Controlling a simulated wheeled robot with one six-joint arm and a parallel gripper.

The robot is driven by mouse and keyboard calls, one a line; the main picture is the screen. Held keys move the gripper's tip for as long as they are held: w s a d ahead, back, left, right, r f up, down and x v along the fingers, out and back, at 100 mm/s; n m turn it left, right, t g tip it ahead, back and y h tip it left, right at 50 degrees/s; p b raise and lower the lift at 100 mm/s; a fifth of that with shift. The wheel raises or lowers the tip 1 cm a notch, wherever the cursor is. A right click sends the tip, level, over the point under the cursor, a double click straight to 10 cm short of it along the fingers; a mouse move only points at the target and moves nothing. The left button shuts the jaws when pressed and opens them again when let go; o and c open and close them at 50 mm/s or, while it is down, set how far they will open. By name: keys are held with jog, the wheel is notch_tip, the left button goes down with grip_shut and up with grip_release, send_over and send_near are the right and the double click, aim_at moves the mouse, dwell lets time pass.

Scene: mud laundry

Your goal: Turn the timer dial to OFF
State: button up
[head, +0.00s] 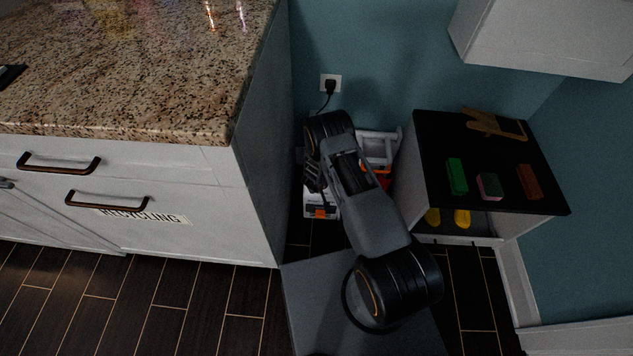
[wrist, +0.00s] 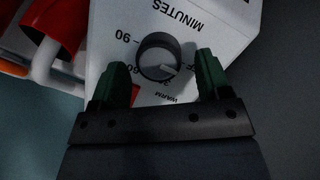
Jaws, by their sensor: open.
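The timer dial (wrist: 156,50) is a round black knob on a white panel (wrist: 222,28) with upside-down lettering: MINUTES, 90 and WARM. Its pale pointer mark aims to the lower right in the wrist view, near a label ending in FF that is partly hidden by a finger. My gripper (wrist: 161,66) is open. Its two green fingertips show on either side of the dial, with visible gaps; I cannot tell their depth from the panel. In the head view, a white and orange unit (head: 321,211) stands low beneath my arm, and the dial is hidden.
A white cabinet with a granite counter (head: 130,70) stands left. A plugged outlet (head: 331,84) is on the wall behind. Red and white parts (wrist: 58,30) lie beside the panel.

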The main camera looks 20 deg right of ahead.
jog(key=p+v, duration=0.4)
jog(key=v, duration=0.9)
jog(key=shift+r, duration=0.2)
jog(key=shift+a, duration=0.1)
